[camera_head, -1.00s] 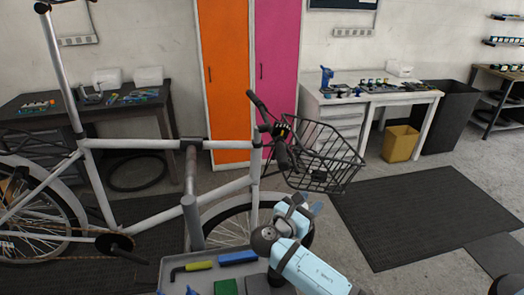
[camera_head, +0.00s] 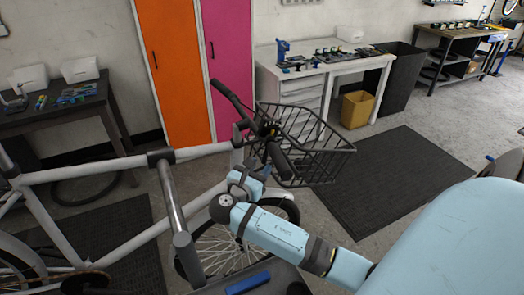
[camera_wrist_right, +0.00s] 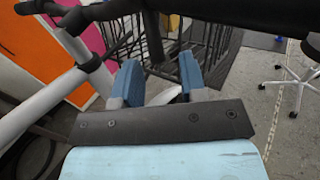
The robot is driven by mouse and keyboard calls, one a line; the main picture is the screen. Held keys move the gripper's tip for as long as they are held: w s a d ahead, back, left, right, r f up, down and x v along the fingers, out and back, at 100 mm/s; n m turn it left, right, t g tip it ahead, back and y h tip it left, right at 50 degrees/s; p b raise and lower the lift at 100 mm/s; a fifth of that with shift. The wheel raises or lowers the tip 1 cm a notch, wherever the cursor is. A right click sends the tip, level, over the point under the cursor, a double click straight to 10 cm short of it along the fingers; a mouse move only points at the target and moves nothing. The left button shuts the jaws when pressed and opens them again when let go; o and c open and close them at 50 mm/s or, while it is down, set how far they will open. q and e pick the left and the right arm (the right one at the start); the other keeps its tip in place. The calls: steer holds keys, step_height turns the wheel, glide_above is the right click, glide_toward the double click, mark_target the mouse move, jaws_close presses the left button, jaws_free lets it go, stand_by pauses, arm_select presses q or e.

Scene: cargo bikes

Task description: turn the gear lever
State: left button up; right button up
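The bike's black handlebar (camera_head: 236,106) sits above the front of the white frame, with its near grip (camera_head: 279,160) pointing toward me. A small dark part with yellow marks (camera_head: 270,128) sits on the bar by that grip; I cannot tell whether it is the gear lever. My right gripper (camera_head: 259,177) is just below the near grip. In the right wrist view my right gripper (camera_wrist_right: 160,78) has its two blue fingers apart, with the dark handlebar (camera_wrist_right: 230,14) crossing above them. No contact with the bar is clear. My left gripper is out of view.
A black wire basket (camera_head: 315,150) hangs in front of the handlebar, close beyond my right gripper. A grey tray with a blue tool (camera_head: 248,283) is below. A white workbench (camera_head: 330,68) and yellow bin (camera_head: 357,109) stand behind. The dark mat (camera_head: 385,180) is clear.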

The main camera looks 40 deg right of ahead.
mark_target(263, 161)
steer(key=x, duration=0.3)
steer(key=shift+w+p, duration=0.15)
steer(key=shift+p, duration=0.15)
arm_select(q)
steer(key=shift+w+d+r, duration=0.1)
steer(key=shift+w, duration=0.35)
arm_select(e)
steer(key=shift+d, duration=0.15)
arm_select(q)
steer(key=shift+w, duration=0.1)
arm_select(e)
jaws_close()
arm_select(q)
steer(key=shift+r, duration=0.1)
arm_select(e)
steer(key=shift+w+f, duration=0.1)
steer(key=shift+w, duration=0.05)
